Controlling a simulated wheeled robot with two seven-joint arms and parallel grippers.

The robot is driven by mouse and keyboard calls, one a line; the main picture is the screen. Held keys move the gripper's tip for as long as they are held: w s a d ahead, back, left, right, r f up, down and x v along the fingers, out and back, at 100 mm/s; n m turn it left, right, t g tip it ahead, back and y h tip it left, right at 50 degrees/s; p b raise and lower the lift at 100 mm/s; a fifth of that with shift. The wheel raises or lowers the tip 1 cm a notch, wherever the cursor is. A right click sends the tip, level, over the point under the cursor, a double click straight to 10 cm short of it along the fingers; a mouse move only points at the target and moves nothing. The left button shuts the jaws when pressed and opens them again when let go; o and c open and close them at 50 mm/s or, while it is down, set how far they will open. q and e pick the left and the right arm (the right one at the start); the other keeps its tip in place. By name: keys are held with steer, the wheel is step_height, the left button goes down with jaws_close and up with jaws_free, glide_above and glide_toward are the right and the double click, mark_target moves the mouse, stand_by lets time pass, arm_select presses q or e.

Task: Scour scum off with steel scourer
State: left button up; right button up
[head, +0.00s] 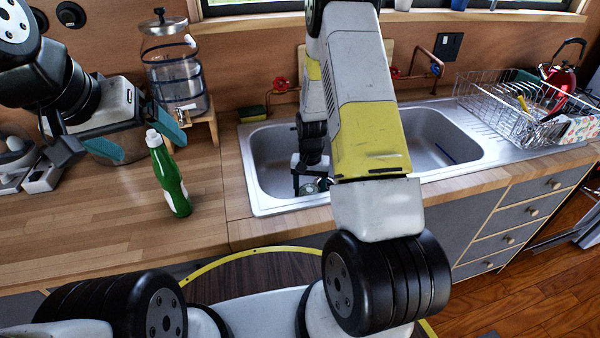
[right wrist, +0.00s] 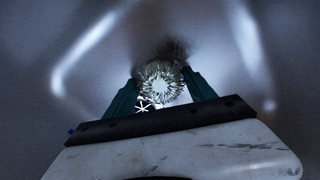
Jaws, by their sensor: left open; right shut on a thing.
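My right arm reaches down into the left basin of the steel sink (head: 265,195). In the right wrist view my right gripper (right wrist: 162,92) is shut on a shiny, curly steel scourer (right wrist: 160,76). The scourer is close to the basin surface; I cannot tell if it touches. A dark brownish smudge, possibly scum (right wrist: 174,47), shows just beyond it. A star-shaped drain opening (right wrist: 143,105) shows beside the left finger. My left gripper (head: 140,138) is open and empty above the counter, its teal fingers apart, beside a green bottle (head: 170,180) with a white cap.
A glass drink dispenser (head: 175,70) stands on a wooden stand behind the bottle. A yellow-green sponge (head: 252,114) lies behind the sink. A wire dish rack (head: 510,100) stands on the right drainboard. The wooden counter (head: 90,225) is clear at front left.

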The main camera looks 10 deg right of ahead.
mark_target(303, 181)
steer(key=shift+w+a, duration=0.15)
steer(key=shift+w, duration=3.45)
steer(key=shift+s+a, duration=0.1)
steer(key=shift+a, duration=1.25)
steer(key=shift+s+d, duration=0.15)
steer(key=shift+s, duration=4.55)
steer(key=shift+a, duration=1.45)
steer(key=shift+w+d+r, duration=0.3)
steer(key=shift+w+d, duration=0.15)
steer(key=shift+w, duration=0.35)
steer(key=shift+w+d+r, duration=0.35)
steer(key=shift+w+d, duration=0.1)
steer(key=shift+w, duration=0.35)
steer(key=shift+w+d+r, duration=0.3)
steer(key=shift+w+d, duration=0.15)
steer(key=shift+w, duration=0.35)
step_height(303, 181, up, 18)
